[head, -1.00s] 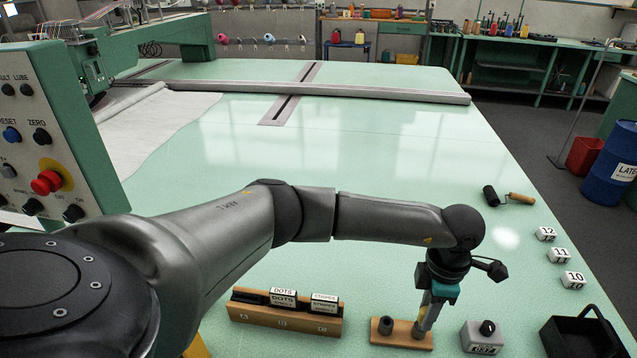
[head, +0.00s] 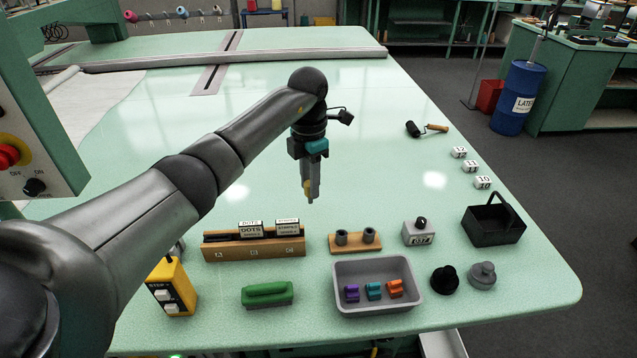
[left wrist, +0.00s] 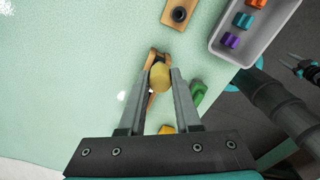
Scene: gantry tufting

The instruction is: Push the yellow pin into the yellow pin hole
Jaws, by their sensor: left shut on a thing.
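My left gripper (head: 309,190) hangs above the open table, behind the wooden two-post stand, pointing down. It is shut on the yellow pin (left wrist: 160,76), which shows between the fingertips in the left wrist view; only a bit of yellow shows in the head view (head: 307,188). The pin is clear of the table. I cannot make out the yellow pin hole in either view. A small dark part with finger-like tips (left wrist: 304,68) at the right of the left wrist view may be my right gripper; its state is unclear.
The wooden stand (head: 356,247) has two dark hollow posts. A card rack (head: 254,248), a grey tray (head: 377,309) with coloured clips, a green-handled block (head: 267,294), a numbered box (head: 418,233) and a black basket (head: 494,225) line the front. The table beyond is mostly clear.

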